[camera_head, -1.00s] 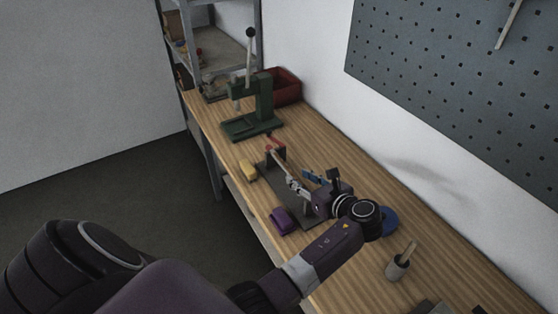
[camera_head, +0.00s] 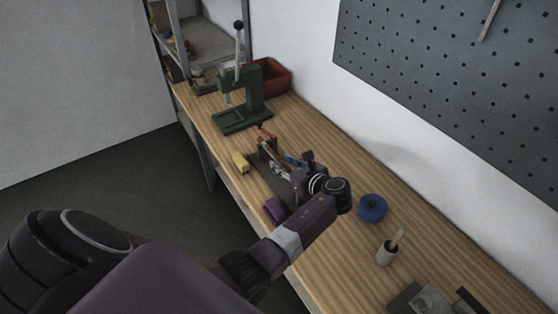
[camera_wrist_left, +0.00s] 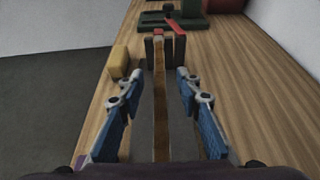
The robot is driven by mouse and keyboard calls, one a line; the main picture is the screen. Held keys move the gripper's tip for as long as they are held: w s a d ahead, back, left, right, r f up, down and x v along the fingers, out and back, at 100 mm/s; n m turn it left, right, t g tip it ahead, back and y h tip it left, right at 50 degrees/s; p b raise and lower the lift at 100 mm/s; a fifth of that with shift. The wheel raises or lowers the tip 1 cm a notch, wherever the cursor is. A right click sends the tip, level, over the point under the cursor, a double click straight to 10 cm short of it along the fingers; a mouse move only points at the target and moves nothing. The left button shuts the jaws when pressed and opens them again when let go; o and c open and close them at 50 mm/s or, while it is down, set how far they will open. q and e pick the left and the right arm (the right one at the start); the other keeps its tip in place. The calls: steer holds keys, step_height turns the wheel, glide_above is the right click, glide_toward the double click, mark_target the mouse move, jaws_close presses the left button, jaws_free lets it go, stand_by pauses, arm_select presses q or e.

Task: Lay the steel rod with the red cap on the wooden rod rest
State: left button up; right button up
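My left gripper (camera_head: 280,170) is over the dark mat on the bench, and its fingers in the left wrist view (camera_wrist_left: 159,76) are open. A long, thin brownish rod (camera_wrist_left: 160,110) runs lengthwise between the blue-padded fingers, with gaps on both sides. It also shows as a light strip (camera_head: 269,153) in the head view. Its far end is at a dark upright block (camera_wrist_left: 149,51). A red piece (camera_wrist_left: 180,47) is beside that end; I cannot tell whether it is the rod's cap. I cannot clearly make out a wooden rod rest. My right gripper is not in view.
A yellow block (camera_wrist_left: 120,61) and a purple item (camera_head: 276,210) lie along the bench's front edge. A green press (camera_head: 243,110) and red bin (camera_head: 272,77) stand farther back. A blue disc (camera_head: 372,208) and a cup with a stick (camera_head: 387,253) are to the right.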

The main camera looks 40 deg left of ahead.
arm_select(q)
jaws_close()
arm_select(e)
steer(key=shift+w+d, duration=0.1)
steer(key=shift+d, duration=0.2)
arm_select(q)
steer(key=shift+r, duration=0.15)
